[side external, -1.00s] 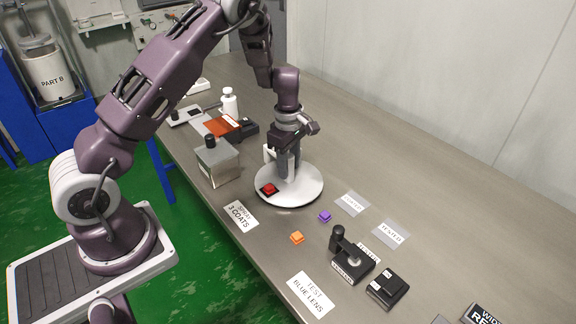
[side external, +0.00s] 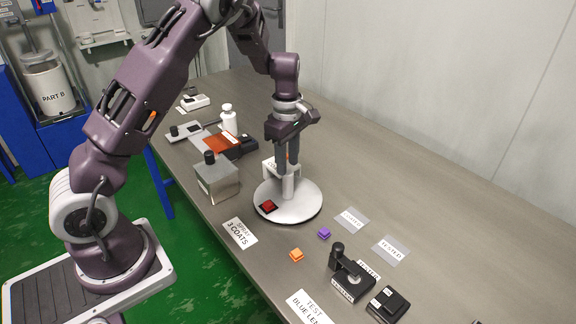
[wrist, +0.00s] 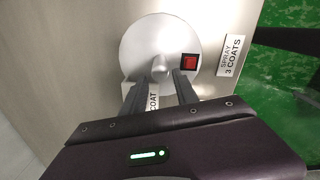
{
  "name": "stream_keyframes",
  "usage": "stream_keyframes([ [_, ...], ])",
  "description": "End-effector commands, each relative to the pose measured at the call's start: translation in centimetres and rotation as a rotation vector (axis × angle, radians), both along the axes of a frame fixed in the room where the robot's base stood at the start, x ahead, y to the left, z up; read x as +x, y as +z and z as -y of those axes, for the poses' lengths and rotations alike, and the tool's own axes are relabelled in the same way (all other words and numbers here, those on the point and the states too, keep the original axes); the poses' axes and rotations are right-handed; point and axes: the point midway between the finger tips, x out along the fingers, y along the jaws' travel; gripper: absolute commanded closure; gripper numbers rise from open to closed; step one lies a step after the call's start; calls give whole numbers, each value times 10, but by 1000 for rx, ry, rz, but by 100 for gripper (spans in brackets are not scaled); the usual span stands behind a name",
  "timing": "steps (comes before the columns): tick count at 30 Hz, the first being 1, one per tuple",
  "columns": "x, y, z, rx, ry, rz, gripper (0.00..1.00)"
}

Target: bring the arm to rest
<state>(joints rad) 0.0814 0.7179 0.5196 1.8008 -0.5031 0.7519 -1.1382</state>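My gripper (side external: 287,168) is above the round white turntable (side external: 304,209), pointing down, with its two fingers apart. In the wrist view my gripper (wrist: 162,82) shows a gap between the fingers, and nothing is visibly held. A white post stands on the turntable, just below the fingertips in the side view. A white block marked "COAT" (wrist: 153,100) shows between the fingers in the wrist view and behind them in the side view. Whether a fingertip touches the post is hard to tell. A red square button (side external: 268,206) sits at the turntable's near edge.
A metal box with a black knob (side external: 217,180) stands left of the turntable. An orange block (side external: 296,255), a purple block (side external: 324,233), and a black tester (side external: 351,278) lie in front.

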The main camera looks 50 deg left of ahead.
Motion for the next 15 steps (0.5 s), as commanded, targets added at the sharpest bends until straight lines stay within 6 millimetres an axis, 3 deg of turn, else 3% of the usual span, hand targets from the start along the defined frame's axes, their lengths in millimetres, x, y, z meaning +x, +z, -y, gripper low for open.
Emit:
stream_keyframes([
  [2, -3, 15, 7, -16, -48, 19, 65],
  [5, -21, 65, 32, -58, -235, 88, 65],
  [7, -47, 107, 54, -75, -441, 154, 65],
  [9, -80, 145, 74, -64, -666, 223, 65],
  [12, -138, 186, 98, 11, -1015, 313, 65],
  [15, -197, 205, 112, 151, -1345, 368, 65],
])
